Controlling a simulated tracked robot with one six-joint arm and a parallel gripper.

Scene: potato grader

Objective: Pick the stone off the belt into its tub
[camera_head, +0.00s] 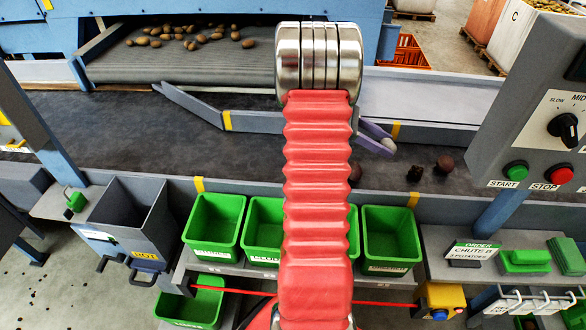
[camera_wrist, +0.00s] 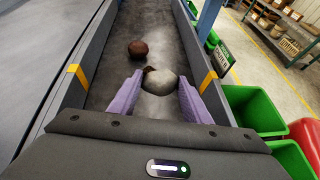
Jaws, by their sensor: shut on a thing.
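The stone (camera_wrist: 160,83) is a pale grey, rounded lump between the two purple fingers of my gripper (camera_wrist: 161,86) in the wrist view. The fingers are shut on its sides. In the head view a pale bit of the stone (camera_head: 388,145) shows at the purple fingertips (camera_head: 376,137), right of my red arm, over the dark belt (camera_head: 240,150). I cannot tell whether it is clear of the belt. Green tubs (camera_head: 213,222) stand in a row along the belt's near side, partly hidden by my arm. Their labels are too small to read.
A reddish-brown lump (camera_wrist: 138,49) and a dark lump (camera_head: 415,173) lie on the belt. A grey bin marked ROT (camera_head: 150,220) stands left of the tubs. The control box (camera_head: 530,120) is at right. Potatoes (camera_head: 190,36) lie on the upper conveyor.

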